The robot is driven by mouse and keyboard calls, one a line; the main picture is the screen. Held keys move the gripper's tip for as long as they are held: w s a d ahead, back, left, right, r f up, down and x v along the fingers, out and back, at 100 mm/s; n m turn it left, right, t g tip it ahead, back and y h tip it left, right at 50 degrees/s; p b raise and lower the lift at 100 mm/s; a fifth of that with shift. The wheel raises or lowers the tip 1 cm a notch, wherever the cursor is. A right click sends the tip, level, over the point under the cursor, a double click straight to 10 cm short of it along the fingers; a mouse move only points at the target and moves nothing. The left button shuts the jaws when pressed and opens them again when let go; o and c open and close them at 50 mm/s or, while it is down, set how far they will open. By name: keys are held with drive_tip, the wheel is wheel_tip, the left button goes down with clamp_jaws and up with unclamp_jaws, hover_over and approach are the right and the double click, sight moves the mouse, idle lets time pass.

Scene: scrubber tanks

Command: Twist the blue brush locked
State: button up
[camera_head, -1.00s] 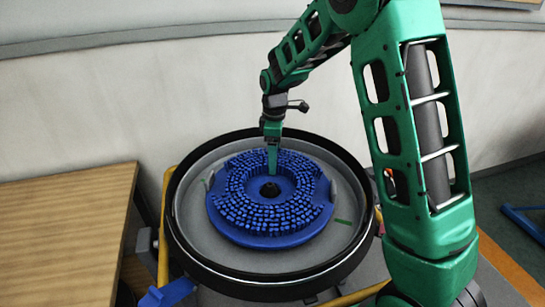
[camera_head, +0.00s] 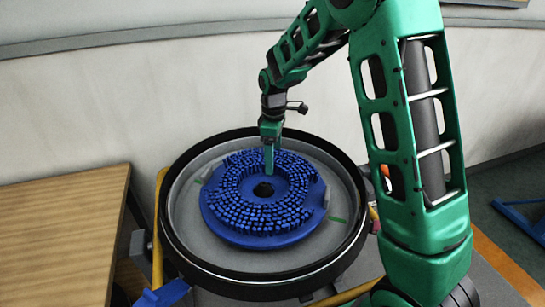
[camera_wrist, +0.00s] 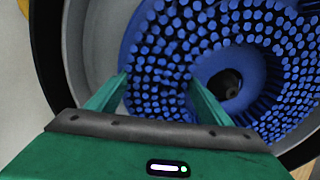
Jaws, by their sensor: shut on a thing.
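The blue brush (camera_head: 240,229) is a round disc with a ring of short blue bristles, lying bristles up inside the round tank (camera_head: 182,185). A dark hub (camera_head: 263,190) shows in its centre hole. My gripper (camera_head: 268,170) points down at the far inner part of the bristle ring. In the wrist view my gripper (camera_wrist: 160,88) has its fingers apart, with bristles of the blue brush (camera_wrist: 165,60) between them. One finger is by the centre hole, the other toward the outer side. The gripper is shut on the brush. The fingertips are partly hidden among the bristles.
The tank's black rim (camera_head: 190,255) stands up all around the brush. Small green marks (camera_head: 337,220) lie on the grey tank floor. A wooden table (camera_head: 60,235) is at the left, and a pale wall (camera_head: 100,100) is behind.

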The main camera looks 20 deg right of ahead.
drive_tip(key=shift+s+d+m, duration=0.15)
drive_tip(key=shift+d+m, duration=0.1)
drive_tip(key=shift+m, duration=0.05)
drive_tip(key=o, duration=2.2)
drive_tip(key=shift+c, duration=0.2)
drive_tip(key=shift+r, duration=0.15)
wheel_tip(320, 180, up, 10)
drive_tip(key=shift+r, duration=0.25)
drive_tip(key=shift+d, duration=0.1)
